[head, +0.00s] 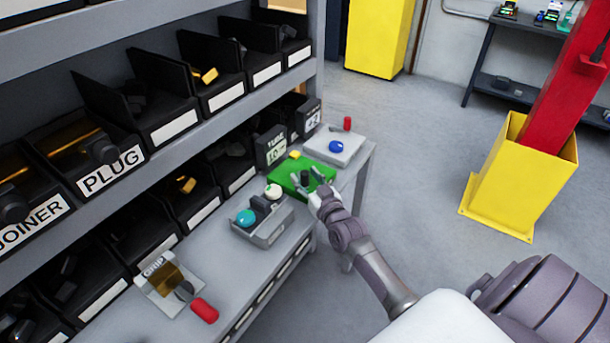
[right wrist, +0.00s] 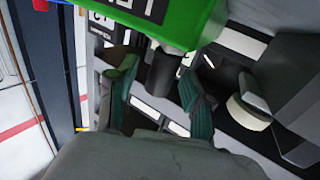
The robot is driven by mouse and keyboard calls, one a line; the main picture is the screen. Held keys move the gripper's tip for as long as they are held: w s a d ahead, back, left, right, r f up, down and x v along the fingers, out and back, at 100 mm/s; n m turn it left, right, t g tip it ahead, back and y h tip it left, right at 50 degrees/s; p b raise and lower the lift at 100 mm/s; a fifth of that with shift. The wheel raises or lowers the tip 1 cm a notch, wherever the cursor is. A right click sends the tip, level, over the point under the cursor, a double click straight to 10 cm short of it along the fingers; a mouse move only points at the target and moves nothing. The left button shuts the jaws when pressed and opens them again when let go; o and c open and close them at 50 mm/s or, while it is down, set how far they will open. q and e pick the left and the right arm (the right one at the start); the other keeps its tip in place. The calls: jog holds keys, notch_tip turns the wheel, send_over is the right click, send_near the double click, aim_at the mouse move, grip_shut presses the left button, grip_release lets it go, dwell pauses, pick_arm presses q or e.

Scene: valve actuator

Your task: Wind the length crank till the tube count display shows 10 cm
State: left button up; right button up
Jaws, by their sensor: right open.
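A green box (head: 285,181) with a yellow button on top stands on the grey bench. A dark upright cylinder (head: 305,177) shows at the green box, and it appears in the right wrist view (right wrist: 160,75) below the green housing (right wrist: 175,22). It may be the length crank's handle; I cannot tell. My right gripper (head: 311,184) is open, with its fingers on either side of the dark cylinder. A gap shows beside the cylinder in the right wrist view. The tube count display (head: 276,152) stands behind the green box; its digits are too small to read surely. My left gripper is out of view.
A grey box with a blue knob (head: 336,146) and red handle (head: 347,123) stands beyond. A grey control box (head: 265,232) with teal and white knobs stands nearer. A GRIP unit with a red handle (head: 204,310) is at the front.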

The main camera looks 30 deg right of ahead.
jog(key=shift+w, duration=0.4)
grip_shut()
jog(key=shift+a+r+m+h+p, duration=0.2)
jog(key=shift+m+h+p, duration=0.25)
jog(key=shift+p, duration=0.45)
jog(key=shift+w+a+f+m+h+p, duration=0.15)
jog(key=shift+m+h+p, duration=0.3)
jog(key=shift+h, duration=0.3)
grip_release()
